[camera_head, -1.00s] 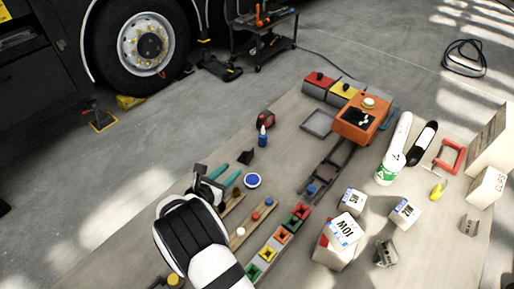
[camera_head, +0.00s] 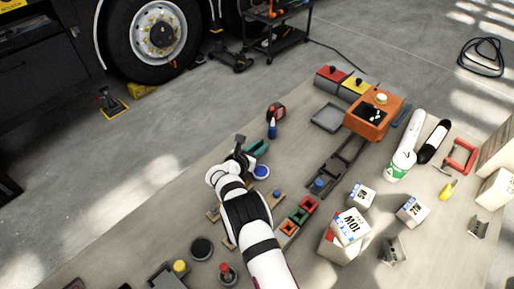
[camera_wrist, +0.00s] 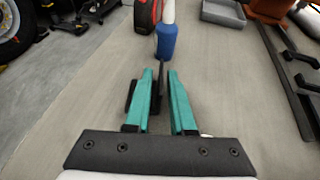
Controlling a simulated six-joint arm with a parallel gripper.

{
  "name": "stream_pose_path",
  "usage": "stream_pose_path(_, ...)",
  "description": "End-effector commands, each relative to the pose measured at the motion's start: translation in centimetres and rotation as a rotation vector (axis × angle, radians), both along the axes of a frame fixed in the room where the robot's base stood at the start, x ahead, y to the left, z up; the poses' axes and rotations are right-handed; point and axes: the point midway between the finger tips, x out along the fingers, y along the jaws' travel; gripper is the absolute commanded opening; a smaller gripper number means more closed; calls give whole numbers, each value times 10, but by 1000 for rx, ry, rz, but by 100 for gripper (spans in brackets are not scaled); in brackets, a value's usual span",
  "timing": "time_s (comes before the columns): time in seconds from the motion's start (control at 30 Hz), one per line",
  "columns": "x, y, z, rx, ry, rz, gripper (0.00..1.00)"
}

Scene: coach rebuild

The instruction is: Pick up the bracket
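A black angled piece, which looks like the bracket (camera_wrist: 161,78), stands on the table at my gripper. In the wrist view its thin upright plate shows edge-on between the teal fingertips, and a dark part shows left of the left finger. My gripper (camera_wrist: 161,84) is open, with a gap on both sides of the plate.
A blue bottle (camera_head: 272,131) and a red-black item (camera_head: 276,112) stand just beyond my gripper. A blue-white disc (camera_head: 261,172) lies close beside it. A grey tray (camera_head: 329,117) and a dark rail (camera_head: 338,165) are to the right. Grey metal pieces (camera_head: 395,251) lie further right.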

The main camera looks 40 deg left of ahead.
Motion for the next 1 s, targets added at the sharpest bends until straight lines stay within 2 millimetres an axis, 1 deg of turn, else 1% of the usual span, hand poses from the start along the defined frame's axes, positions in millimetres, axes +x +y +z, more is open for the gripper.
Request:
stream_pose_path(0.03, 0, 0, 0, 0, 0, 0, 11)
stream_pose_path(0.1, 0, 0, 0, 0, 0, 0, 0)
stream_pose_path(1.0, 0, 0, 0, 1, 0, 0, 0)
